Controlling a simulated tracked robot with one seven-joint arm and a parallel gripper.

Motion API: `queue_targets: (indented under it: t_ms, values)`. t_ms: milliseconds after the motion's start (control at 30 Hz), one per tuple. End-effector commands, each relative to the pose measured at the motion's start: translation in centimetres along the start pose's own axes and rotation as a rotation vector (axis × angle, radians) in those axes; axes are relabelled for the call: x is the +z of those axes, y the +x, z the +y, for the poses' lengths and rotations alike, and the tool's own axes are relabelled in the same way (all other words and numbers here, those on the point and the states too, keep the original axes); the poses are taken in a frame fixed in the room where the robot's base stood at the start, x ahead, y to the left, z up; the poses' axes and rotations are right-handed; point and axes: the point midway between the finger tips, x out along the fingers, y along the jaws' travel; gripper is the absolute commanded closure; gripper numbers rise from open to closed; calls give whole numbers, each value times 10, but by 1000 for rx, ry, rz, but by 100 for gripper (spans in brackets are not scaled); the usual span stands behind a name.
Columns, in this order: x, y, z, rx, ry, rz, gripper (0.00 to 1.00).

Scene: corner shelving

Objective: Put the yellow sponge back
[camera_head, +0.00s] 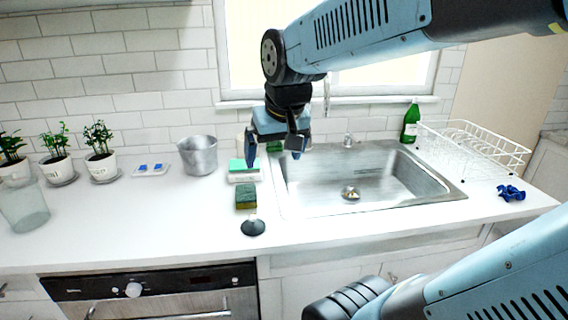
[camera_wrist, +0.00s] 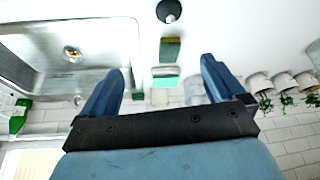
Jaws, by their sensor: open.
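A sponge with a dark green top and a yellow-olive side (camera_head: 246,198) lies on the white counter, left of the sink. In the wrist view the sponge (camera_wrist: 170,49) shows beyond the fingertips. Just behind it is a white holder (camera_head: 244,178) with a teal-green sponge (camera_head: 238,165) on it; both also show in the wrist view, the teal sponge (camera_wrist: 165,71) between the fingers. My gripper (camera_head: 274,153) is open and empty, above the counter by the sink's left back corner. Its fingers (camera_wrist: 162,73) are spread wide in the wrist view.
A black plunger-like item (camera_head: 253,228) stands in front of the sponge. A metal pot (camera_head: 198,156), a small tray (camera_head: 151,170) and potted plants (camera_head: 101,163) are left. The sink (camera_head: 350,180), green bottle (camera_head: 411,122) and dish rack (camera_head: 475,150) are right.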

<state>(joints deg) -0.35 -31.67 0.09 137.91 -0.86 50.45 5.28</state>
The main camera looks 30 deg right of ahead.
Motion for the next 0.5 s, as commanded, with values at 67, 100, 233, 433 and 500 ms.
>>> queue_targets:
  t_ms: [67,100,233,433,500]
  values:
    - [18,-10,2,-4,-20,29,4]
    - [25,-14,2,-6,-31,39,4]
    - [44,-21,4,-10,-58,67,4]
    - [56,-25,4,-12,-75,84,4]
    - [56,-25,4,-12,-76,85,4]
